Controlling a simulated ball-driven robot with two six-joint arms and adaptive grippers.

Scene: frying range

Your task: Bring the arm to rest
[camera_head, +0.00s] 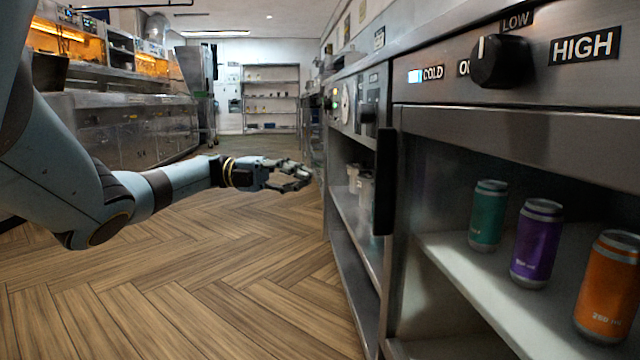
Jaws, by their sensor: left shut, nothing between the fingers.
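My left arm comes in from the left and stretches across the aisle above the wood floor. My left gripper (300,176) is at its end, shut and empty, pointing right toward the steel counter front. It is in the air and I see it touch nothing. My right gripper is not in view.
A steel range with a black knob (499,62) stands close on the right. Its open shelf (470,272) holds a green can (488,215), a purple can (537,243) and an orange can (609,287). A rack (271,98) stands far back. The herringbone floor (200,290) is clear.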

